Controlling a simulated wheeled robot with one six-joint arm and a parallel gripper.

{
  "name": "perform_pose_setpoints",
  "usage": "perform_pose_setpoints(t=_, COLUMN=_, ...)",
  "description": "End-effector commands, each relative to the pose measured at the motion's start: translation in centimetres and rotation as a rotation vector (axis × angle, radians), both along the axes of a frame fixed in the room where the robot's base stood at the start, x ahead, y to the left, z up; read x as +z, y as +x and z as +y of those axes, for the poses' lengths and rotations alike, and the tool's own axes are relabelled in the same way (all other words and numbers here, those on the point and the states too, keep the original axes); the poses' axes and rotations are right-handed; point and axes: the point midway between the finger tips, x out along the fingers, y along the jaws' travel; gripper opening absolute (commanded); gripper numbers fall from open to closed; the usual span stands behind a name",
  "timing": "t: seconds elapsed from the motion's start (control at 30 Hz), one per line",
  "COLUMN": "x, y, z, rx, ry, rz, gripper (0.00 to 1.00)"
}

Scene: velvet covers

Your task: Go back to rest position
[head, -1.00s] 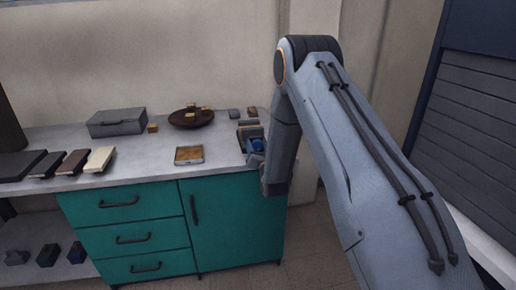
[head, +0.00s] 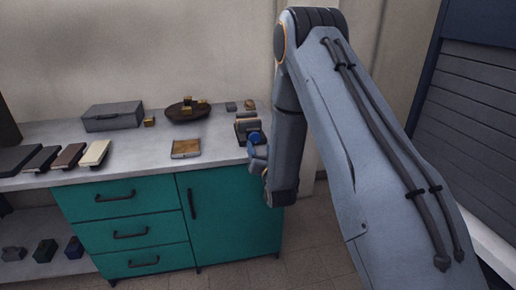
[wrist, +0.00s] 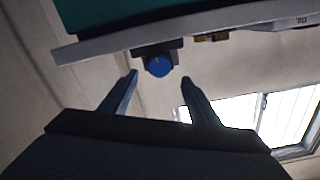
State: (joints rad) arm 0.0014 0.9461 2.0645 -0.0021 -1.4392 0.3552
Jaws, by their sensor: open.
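My gripper (wrist: 158,82) is open in the wrist view, its two fingers apart with nothing between them. Beyond the fingertips a blue round part (wrist: 159,65) on a dark device shows at the edge of the counter. In the head view my arm reaches down at the right end of the counter (head: 225,135), and my gripper is mostly hidden behind the arm's lower link. The device with the blue round part (head: 254,138) stands on the counter's right end, just left of the arm.
The counter holds a grey box (head: 113,117), a brown bowl (head: 187,112) with gold blocks, a wooden-topped tile (head: 186,149) and several flat cases at the left. Teal drawers (head: 125,195) stand below. Floor (head: 300,240) shows to the right of the cabinet.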

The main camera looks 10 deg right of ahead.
Motion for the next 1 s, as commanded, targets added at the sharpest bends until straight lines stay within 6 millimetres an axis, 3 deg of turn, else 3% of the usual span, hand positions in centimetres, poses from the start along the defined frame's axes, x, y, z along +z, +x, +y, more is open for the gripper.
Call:
perform_pose_setpoints(t=0.27, x=0.5, y=-0.6, z=0.0, rx=0.003, ry=-0.036, rz=0.157, gripper=0.56)
perform_pose_setpoints(t=0.47, x=0.4, y=-4.8, z=0.1, rx=0.025, ry=-0.105, rz=0.47, gripper=0.56)
perform_pose_setpoints(t=0.67, x=0.4, y=-12.8, z=0.1, rx=0.072, ry=-0.173, rz=0.795, gripper=0.56)
perform_pose_setpoints(t=1.0, x=2.3, y=-31.3, z=0.2, rx=0.201, ry=-0.254, rz=1.319, gripper=0.56)
